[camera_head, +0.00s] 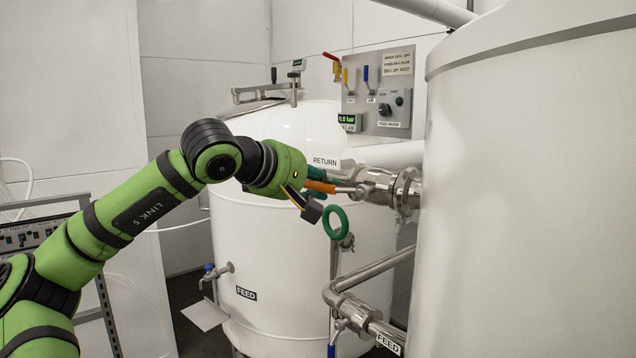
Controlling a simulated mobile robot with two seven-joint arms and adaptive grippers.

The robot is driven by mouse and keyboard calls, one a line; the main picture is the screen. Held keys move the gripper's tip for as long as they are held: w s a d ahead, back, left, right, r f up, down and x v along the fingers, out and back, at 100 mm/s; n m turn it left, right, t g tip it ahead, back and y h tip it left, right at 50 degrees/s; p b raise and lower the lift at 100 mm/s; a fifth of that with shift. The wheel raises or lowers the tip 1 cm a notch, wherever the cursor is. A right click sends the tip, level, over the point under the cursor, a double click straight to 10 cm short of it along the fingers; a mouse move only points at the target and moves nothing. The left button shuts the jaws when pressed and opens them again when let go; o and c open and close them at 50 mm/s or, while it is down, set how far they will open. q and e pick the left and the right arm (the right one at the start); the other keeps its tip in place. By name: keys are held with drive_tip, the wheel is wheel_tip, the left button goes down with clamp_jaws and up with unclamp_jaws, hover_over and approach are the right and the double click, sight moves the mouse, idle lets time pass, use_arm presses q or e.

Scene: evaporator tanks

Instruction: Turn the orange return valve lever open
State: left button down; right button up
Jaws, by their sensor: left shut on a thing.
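The orange return valve lever (321,186) sticks out to the left from the metal valve (376,186) on the return pipe, close under the RETURN label. It lies roughly level, along the line of the pipe. My left gripper (314,192) is at the lever and shut on it; its fingers hide part of the handle. My left arm reaches in from the left side. My right gripper is not in view.
A white tank (270,262) stands behind, and a larger tank (530,180) fills the right. A feed pipe (372,270) runs lower down. A control panel (388,95) is on the back wall.

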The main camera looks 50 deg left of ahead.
use_arm(q)
drive_tip(key=shift+r, duration=0.2)
drive_tip(key=c, duration=1.1)
unclamp_jaws()
drive_tip(key=shift+o, duration=0.4)
drive_tip(key=shift+f, duration=0.1)
drive_tip(key=v, duration=1.2)
drive_tip(key=shift+w, duration=0.1)
